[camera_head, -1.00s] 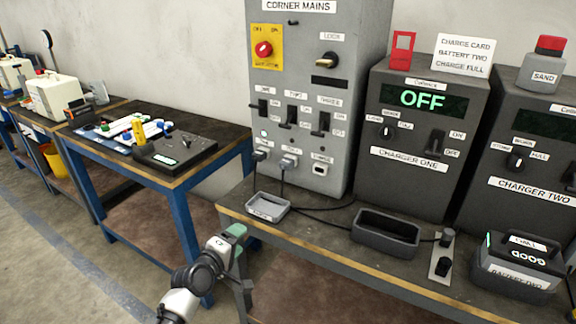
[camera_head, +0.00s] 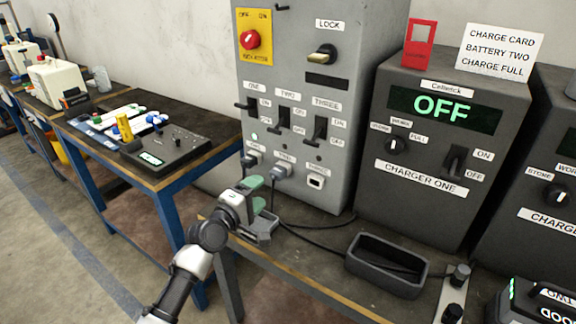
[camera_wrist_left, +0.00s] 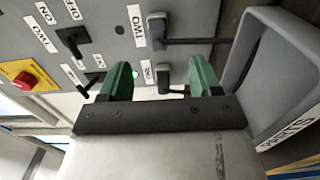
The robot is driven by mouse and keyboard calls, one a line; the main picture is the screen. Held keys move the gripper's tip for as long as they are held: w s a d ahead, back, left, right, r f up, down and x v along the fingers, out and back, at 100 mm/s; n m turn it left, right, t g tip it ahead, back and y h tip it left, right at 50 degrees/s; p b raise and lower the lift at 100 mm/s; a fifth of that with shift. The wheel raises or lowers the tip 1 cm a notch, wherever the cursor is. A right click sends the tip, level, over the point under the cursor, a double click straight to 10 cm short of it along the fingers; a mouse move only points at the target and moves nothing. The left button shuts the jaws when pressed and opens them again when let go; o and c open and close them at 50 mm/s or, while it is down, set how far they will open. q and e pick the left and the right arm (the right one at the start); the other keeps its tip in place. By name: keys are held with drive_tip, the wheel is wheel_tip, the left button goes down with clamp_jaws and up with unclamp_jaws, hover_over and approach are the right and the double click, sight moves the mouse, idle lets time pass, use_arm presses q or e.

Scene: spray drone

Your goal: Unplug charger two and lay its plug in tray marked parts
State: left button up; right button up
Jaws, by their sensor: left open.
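The plug in socket two (camera_head: 282,170) sits in the grey mains panel, its black cable running down to the bench. The wrist view shows this plug (camera_wrist_left: 157,30) beside its TWO label. The plug in socket one (camera_head: 251,159) is next to it, and in the wrist view (camera_wrist_left: 166,74) it appears between my fingers. My left gripper (camera_head: 258,194) is open and empty, with green finger pads, in front of and below the sockets. The grey tray marked PARTS (camera_wrist_left: 262,50) is at the right of the wrist view; in the head view my gripper largely covers it.
Socket three (camera_head: 316,182) is empty. Switches (camera_head: 320,130) stand above the sockets, and a green lamp (camera_head: 255,135) glows under switch one. A dark open bin (camera_head: 352,266) stands on the bench before charger one (camera_head: 425,205). Black cables cross the bench.

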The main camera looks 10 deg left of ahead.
sight(274, 177)
use_arm(q)
drive_tip(key=shift+s+a+r, duration=0.15)
drive_tip(key=shift+s, duration=0.25)
drive_tip(key=shift+w, duration=0.35)
drive_tip(key=b+x, duration=0.3)
drive_tip(key=x, duration=0.4)
drive_tip(key=shift+w+d+b, duration=0.2)
drive_tip(key=shift+b, duration=0.1)
drive_tip(key=shift+w+d, duration=0.2)
drive_tip(key=shift+w, duration=0.3)
use_arm(e)
drive_tip(key=f, duration=0.1)
drive_tip(key=s+f, duration=0.1)
drive_tip(key=f, duration=0.2)
drive_tip(key=shift+s+a, duration=0.3)
drive_tip(key=shift+a, duration=0.1)
drive_tip(key=shift+s+r, duration=0.1)
drive_tip(key=shift+a+r, duration=0.15)
